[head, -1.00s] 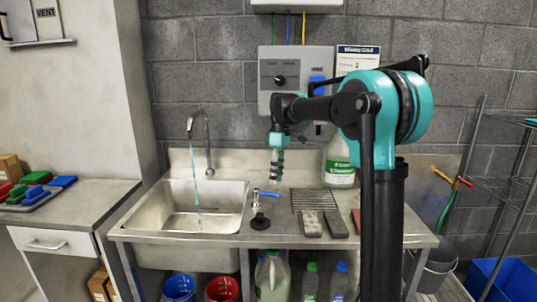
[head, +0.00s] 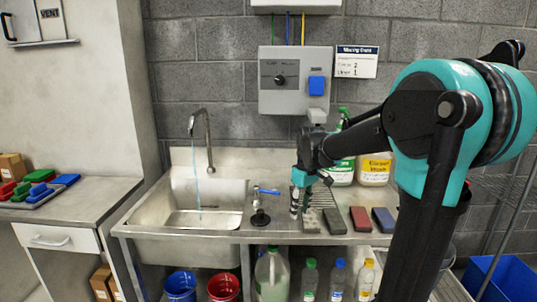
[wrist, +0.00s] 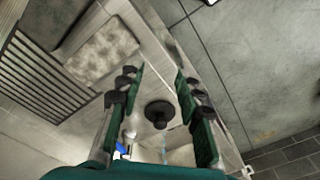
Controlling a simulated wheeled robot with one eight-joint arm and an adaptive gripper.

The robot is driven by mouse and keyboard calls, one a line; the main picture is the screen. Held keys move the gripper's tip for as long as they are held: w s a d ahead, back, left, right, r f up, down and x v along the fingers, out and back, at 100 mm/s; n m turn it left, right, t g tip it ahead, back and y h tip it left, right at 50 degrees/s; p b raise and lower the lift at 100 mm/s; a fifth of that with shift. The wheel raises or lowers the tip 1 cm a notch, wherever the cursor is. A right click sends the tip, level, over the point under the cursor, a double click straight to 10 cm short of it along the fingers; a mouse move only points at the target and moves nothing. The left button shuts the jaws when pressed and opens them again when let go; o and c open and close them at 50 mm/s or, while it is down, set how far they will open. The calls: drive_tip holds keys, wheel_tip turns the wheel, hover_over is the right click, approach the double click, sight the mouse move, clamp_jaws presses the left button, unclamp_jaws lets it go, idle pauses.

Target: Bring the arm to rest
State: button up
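My gripper (head: 295,208) hangs fingers-down over the front of the steel counter (head: 275,230), just right of the blue-handled tap. In the wrist view my gripper (wrist: 159,75) is open, its two green-padded fingers well apart and nothing held between them. A black round knob (wrist: 159,112) shows beyond the fingers, on the counter below; it also shows in the head view (head: 260,218). My arm reaches in from the right and is bent at its teal joint.
The wire rack (wrist: 42,75) is partly hidden in the head view. The sink (head: 205,205) with running water is to the left. Jugs stand behind.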

drive_tip(key=s+d+f+m+t, duration=0.2)
drive_tip(key=s+d+f+m, duration=0.2)
drive_tip(key=s+f, duration=0.3)
drive_tip(key=s+d+f+m+t, duration=0.1)
drive_tip(key=s+d+f+m, duration=0.3)
drive_tip(key=s+f, duration=0.3)
drive_tip(key=s, duration=0.4)
drive_tip(key=shift+s+d+f+t+h, duration=0.15)
drive_tip(key=shift+d+f+t+h, duration=0.15)
drive_tip(key=shift+t+h, duration=0.1)
